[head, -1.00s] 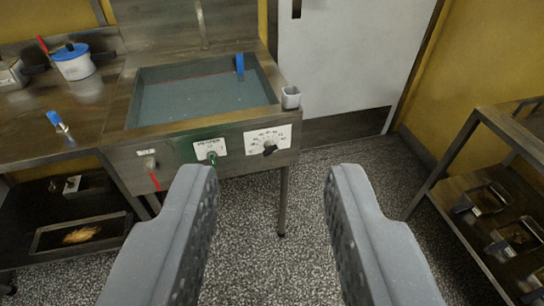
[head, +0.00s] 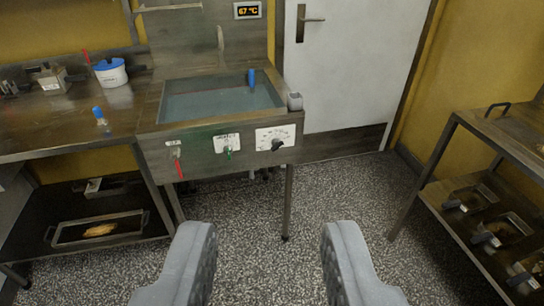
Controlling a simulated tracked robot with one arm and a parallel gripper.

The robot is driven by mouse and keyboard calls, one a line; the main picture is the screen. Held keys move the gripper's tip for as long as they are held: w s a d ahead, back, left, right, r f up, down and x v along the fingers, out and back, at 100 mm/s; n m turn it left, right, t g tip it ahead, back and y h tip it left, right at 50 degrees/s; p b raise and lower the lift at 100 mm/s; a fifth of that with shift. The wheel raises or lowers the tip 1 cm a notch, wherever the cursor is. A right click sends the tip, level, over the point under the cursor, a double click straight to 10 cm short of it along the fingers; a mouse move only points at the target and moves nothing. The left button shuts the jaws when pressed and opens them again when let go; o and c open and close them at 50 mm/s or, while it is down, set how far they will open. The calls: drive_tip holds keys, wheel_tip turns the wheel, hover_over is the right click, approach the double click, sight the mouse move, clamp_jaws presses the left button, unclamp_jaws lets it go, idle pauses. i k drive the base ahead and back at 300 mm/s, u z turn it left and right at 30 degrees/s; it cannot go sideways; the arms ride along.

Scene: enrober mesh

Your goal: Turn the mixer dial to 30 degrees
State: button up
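The mixer dial (head: 277,144) is a black knob on a white scale plate at the right of the sink unit's front panel. Its scale marks and numbers are too small to read now. My gripper (head: 268,250) is open and empty, its two grey fingers wide apart at the bottom of the view. It is well short of the dial, with floor showing between the fingers. Left of the dial, the panel also has a green-tipped switch (head: 228,154) and a red-handled lever (head: 179,168).
The sink basin (head: 180,122) holds bluish liquid. A display (head: 247,10) reads 67 °C. A left bench (head: 60,128) holds a white pot (head: 112,76). A right-hand rack (head: 437,178) carries trays. Speckled floor (head: 340,195) ahead is clear.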

sight(277, 144)
drive_tip(key=u, duration=0.25)
drive_tip(key=i, duration=1.1)
drive_tip(key=z, duration=0.4)
